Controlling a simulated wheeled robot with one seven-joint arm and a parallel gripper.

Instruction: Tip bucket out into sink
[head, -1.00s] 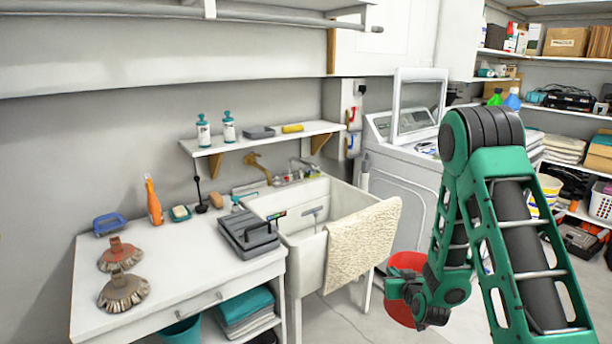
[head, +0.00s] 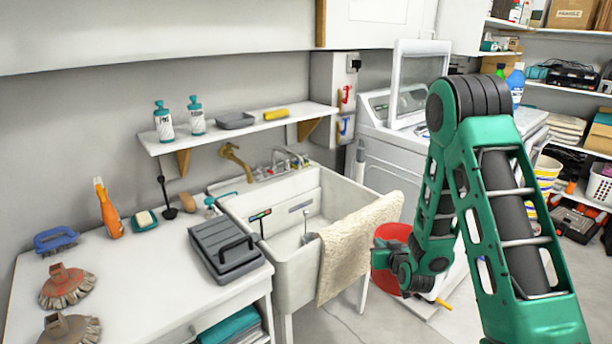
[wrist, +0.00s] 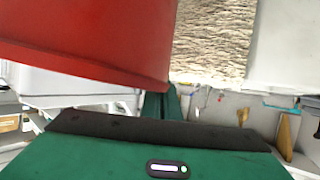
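The red bucket (head: 390,279) hangs beside the right side of the sink, partly hidden by my arm. It also fills the upper left of the wrist view (wrist: 85,40). My gripper (head: 378,256) is at the bucket's side; its green fingers (wrist: 160,104) appear closed on the bucket's edge in the wrist view. The bucket looks roughly upright; its contents are hidden. The white sink (head: 292,277) stands left of the bucket, with a cream towel (head: 350,252) over its right front rim. The towel also shows in the wrist view (wrist: 215,40).
A brass tap (head: 235,160) and a bottle shelf (head: 240,130) are above the sink. A white washer (head: 390,160) stands behind. Floor shows in front.

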